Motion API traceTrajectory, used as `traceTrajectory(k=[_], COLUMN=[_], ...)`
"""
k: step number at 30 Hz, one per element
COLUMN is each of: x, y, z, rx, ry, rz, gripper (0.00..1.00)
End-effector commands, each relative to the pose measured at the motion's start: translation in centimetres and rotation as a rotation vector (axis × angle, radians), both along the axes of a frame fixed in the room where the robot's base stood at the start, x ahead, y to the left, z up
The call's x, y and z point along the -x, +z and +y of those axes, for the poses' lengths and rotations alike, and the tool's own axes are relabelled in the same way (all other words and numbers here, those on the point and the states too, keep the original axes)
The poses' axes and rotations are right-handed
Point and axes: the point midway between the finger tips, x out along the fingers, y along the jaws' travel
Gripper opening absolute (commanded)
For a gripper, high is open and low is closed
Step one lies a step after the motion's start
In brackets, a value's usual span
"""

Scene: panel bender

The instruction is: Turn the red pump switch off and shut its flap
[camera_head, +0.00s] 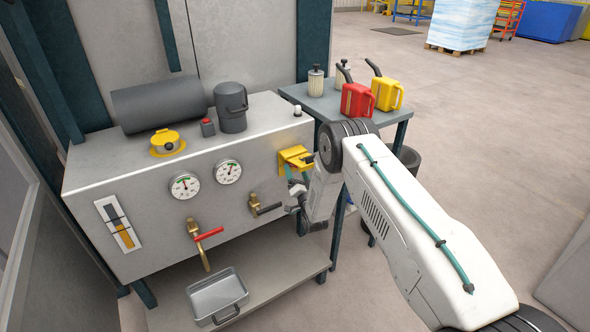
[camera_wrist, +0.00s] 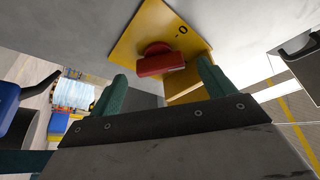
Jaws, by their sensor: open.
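The red pump switch (camera_wrist: 158,60) is a red knob on a yellow plate (camera_wrist: 150,27) on the grey cabinet front. A "0" mark and a short dash show on the plate near the knob. A yellow piece (camera_wrist: 186,92) sticks out beside the knob, probably the open flap. In the head view the yellow switch housing (camera_head: 294,154) is at the cabinet's right end; the knob is hidden there. My gripper (camera_wrist: 163,84) is open, with its teal fingers on either side of the knob's near side. I cannot tell whether they touch it. The gripper also shows below the housing (camera_head: 297,178).
Two gauges (camera_head: 228,171), a red-handled valve (camera_head: 208,234) and a dark-handled valve (camera_head: 266,208) are on the cabinet front. A metal tray (camera_head: 217,296) is on the lower shelf. A side table (camera_head: 395,112) with red and yellow cans stands behind my arm.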

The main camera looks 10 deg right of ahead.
Motion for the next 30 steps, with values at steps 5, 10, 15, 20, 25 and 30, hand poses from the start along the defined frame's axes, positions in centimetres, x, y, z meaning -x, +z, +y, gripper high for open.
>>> traceTrajectory(k=[5,10,15,20,25,30], x=[-2.0,-2.6,-2.6,-2.6,-2.6,-2.6], y=[0.6,0.8,0.8,0.8,0.8,0.8], z=[0.2,0.2,0.2,0.2,0.2,0.1], rx=[0.001,0.001,0.001,0.001,0.003,0.029], ry=[0.000,0.000,0.000,0.000,0.000,-0.001], rz=[0.000,0.001,0.001,0.001,0.001,-0.008], gripper=[0.82,0.82,0.82,0.43,0.37,0.37])
